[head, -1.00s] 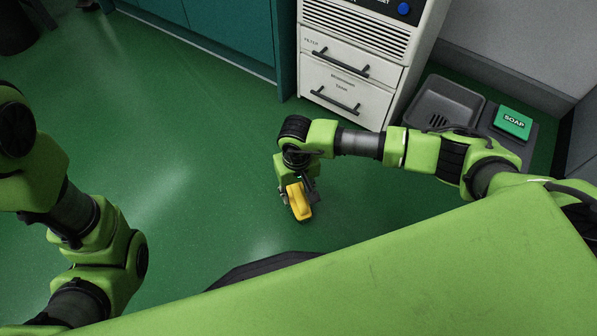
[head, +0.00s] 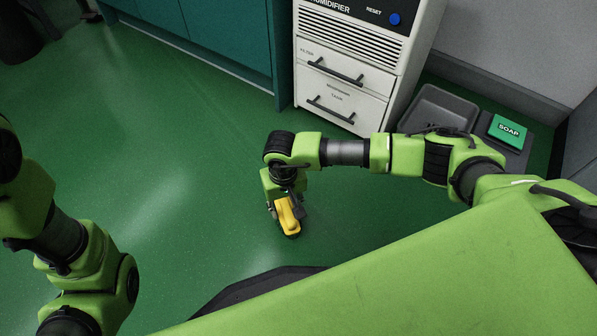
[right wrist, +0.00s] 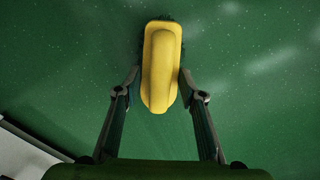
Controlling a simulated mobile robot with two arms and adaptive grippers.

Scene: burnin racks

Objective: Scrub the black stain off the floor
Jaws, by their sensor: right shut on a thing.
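My right gripper (head: 286,205) is shut on a yellow brush (head: 289,214) and holds it low over the green floor (head: 150,130). In the right wrist view the brush's yellow handle (right wrist: 160,70) sits between the two fingers (right wrist: 158,85), with dark bristles showing around its far end. I cannot tell whether the bristles touch the floor. No black stain can be made out on the visible floor; the brush, gripper and my own body hide part of it. My left arm shows at the left edge, but its gripper is out of view.
A white dehumidifier (head: 345,75) with two drawers stands behind my right arm, beside teal cabinets (head: 215,40). A grey tray (head: 440,108) and a green soap box (head: 507,131) are at the right. The floor left of the brush is open.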

